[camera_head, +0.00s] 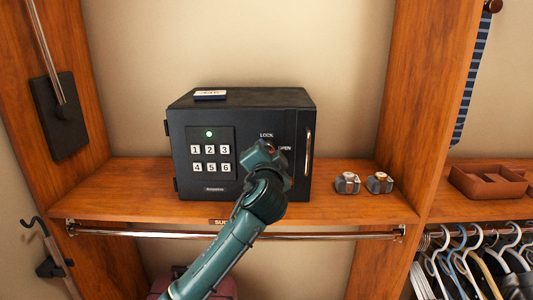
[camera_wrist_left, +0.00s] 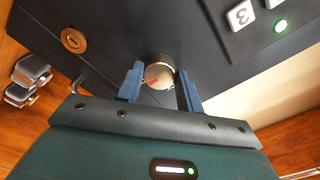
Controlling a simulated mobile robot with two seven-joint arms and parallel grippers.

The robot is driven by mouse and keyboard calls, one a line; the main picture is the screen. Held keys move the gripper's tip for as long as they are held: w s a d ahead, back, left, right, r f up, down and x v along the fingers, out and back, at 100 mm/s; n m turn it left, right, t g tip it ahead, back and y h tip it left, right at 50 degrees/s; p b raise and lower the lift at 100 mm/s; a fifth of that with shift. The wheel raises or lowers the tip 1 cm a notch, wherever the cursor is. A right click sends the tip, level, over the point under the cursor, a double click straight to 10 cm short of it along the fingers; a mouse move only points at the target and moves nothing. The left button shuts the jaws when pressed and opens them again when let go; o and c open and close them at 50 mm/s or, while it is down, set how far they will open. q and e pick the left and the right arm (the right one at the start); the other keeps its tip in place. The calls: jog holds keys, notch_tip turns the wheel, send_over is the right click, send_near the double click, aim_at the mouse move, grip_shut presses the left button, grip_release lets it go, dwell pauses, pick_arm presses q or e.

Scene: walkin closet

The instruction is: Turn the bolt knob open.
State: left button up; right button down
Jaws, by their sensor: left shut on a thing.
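The black safe (camera_head: 213,199) stands on the wooden shelf, with a numbered keypad (camera_head: 211,152), a lit green light, LOCK and OPEN labels and a vertical handle (camera_head: 308,150) on its front. My left gripper (camera_head: 268,150) is at the safe's front, just below the LOCK label, and hides the bolt knob in the head view. In the left wrist view, the round silver bolt knob (camera_wrist_left: 158,74) with a red mark sits between the two blue fingers of my left gripper (camera_wrist_left: 160,88), which is shut on it. My right gripper is in neither view.
Two watches (camera_head: 347,183) sit on the shelf right of the safe. A small card (camera_head: 210,95) lies on top of the safe. A metal rail (camera_head: 150,235) runs below the shelf. Hangers (camera_head: 470,255) and a brown tray (camera_head: 487,182) are at the right.

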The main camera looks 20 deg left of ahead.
pick_arm(q)
jog(key=o, duration=1)
jog(key=b+v, duration=0.2)
jog(key=v, duration=1.1)
jog(key=shift+b, duration=0.4)
